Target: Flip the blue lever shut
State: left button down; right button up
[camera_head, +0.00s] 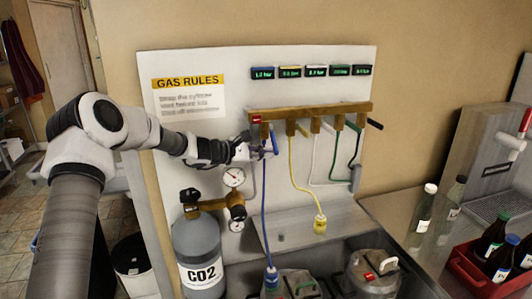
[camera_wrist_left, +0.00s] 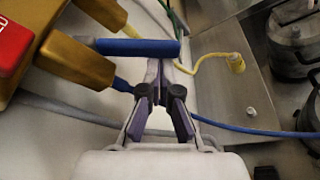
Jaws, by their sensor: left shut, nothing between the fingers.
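The blue lever (camera_head: 275,143) sticks out from the first valve, at the left end of the brass manifold (camera_head: 318,110). In the left wrist view the blue lever (camera_wrist_left: 137,47) lies across the picture, its free end to the right. My left gripper (camera_head: 258,151) is beside the lever, just left of it in the head view. In the left wrist view my left gripper (camera_wrist_left: 160,75) is shut and empty, its fingertips at the lever's edge near the free end. I cannot tell whether they touch. My right gripper is not in view.
A blue hose (camera_head: 264,205) hangs below the valve, and a yellow hose (camera_head: 293,172) hangs to its right. A gauge (camera_head: 233,177) and the CO2 cylinder (camera_head: 198,247) stand below my left arm. A red crate (camera_head: 468,268) with bottles is at the right.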

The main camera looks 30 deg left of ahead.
aim_at(275, 150)
pick_arm(q)
jog(key=shift+s+d+r+n+g+h+p, duration=0.2)
jog(key=shift+s+d+r+n+g+p, duration=0.1)
jog(key=shift+d+r+n+p, duration=0.15)
jog(key=shift+s+d+r+n+g+h+p, duration=0.2)
jog(key=shift+d+r+n+g+p, duration=0.15)
jog(key=shift+r+n+p, duration=0.15)
jog(key=shift+s+d+r, duration=0.1)
jog(key=shift+r, duration=0.1)
jog(key=shift+s+d+r+n+p, duration=0.15)
jog(key=shift+r+n+p, duration=0.15)
jog(key=shift+r, duration=0.2)
jog(key=shift+s+d+r+n+p, duration=0.15)
jog(key=shift+r+n+p, duration=0.15)
jog(key=shift+r, duration=0.15)
jog(key=shift+w+a+r, duration=0.1)
jog(key=shift+w+r, duration=0.05)
jog(key=shift+r, duration=0.15)
